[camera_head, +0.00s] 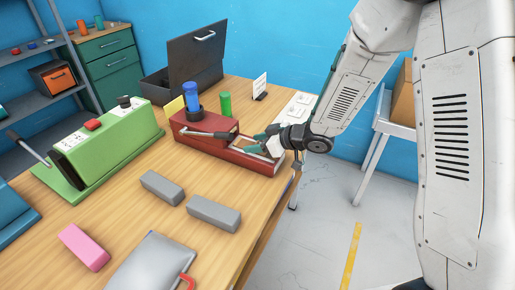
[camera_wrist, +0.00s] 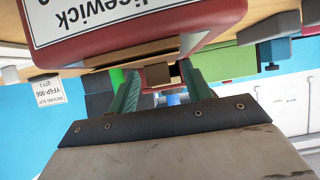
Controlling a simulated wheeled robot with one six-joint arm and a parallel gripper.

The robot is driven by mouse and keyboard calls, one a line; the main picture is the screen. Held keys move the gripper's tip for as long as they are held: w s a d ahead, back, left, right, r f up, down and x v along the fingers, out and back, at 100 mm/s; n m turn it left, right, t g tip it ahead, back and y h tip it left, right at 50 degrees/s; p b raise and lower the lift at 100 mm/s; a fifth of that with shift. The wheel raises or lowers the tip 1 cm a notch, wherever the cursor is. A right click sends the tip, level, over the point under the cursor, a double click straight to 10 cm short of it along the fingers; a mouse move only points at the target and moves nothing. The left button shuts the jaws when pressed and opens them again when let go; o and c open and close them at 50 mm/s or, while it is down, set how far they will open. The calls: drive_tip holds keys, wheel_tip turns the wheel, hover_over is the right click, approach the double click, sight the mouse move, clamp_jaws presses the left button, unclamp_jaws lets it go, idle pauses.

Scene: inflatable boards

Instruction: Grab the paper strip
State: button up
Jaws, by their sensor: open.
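My gripper (camera_head: 264,139) is at the right end of a long red device (camera_head: 215,150) on the wooden table. Its teal fingers are spread; in the wrist view the gripper (camera_wrist: 158,88) has a gap between its fingers, with a small red and tan part (camera_wrist: 157,73) beyond it. The wrist picture is upside down, and the red device (camera_wrist: 195,38) fills its top with a white label. I cannot clearly tell a paper strip. A white printed card (camera_head: 260,83) stands behind the device; a packing slip (camera_wrist: 47,90) shows in the wrist view.
A blue cylinder (camera_head: 192,94) stands at the device's left end, a green cylinder (camera_head: 225,103) behind it. An open dark box (camera_head: 195,58) is behind.

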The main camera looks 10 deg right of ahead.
drive_tip(key=c, duration=0.7)
drive_tip(key=shift+r, duration=0.1)
